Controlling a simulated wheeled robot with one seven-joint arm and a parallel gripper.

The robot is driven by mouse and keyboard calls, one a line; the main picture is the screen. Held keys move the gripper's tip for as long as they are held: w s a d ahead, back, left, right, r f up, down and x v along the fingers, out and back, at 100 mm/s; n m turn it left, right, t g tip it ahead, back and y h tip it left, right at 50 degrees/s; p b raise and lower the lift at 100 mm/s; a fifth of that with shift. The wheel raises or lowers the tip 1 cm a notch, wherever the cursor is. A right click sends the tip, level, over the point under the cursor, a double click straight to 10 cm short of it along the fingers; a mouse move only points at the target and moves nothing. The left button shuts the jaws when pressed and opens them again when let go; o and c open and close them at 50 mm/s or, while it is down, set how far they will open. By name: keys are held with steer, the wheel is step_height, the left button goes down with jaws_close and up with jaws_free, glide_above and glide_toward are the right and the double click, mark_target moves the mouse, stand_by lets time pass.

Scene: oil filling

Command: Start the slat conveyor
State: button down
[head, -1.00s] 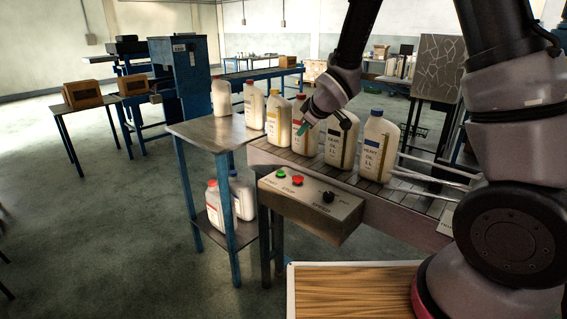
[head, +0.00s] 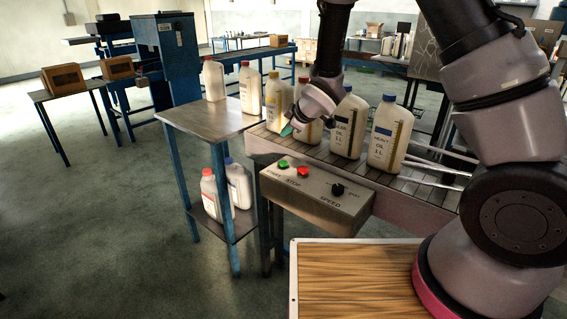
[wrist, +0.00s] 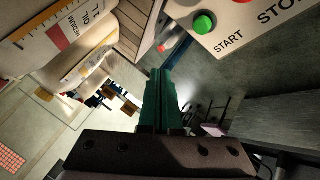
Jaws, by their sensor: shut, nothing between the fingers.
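The slat conveyor (head: 432,190) runs from the middle to the right in the head view, with a row of white oil bottles on it. Its control box (head: 318,198) hangs on the near side, with a green START button (head: 283,164), a red STOP button (head: 303,172) and a black SPEED knob (head: 338,190). My gripper (head: 287,130) is shut and empty, above the conveyor's left end, a little above and behind the green button. In the wrist view the green button (wrist: 204,23) lies up and right of the shut green fingers (wrist: 160,75), apart from them.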

mark_target(286, 163)
step_height(286, 163, down, 8)
steer(key=shift+f, duration=0.1)
stand_by(0.4)
stand_by(2.0)
steer(key=shift+f, duration=0.35)
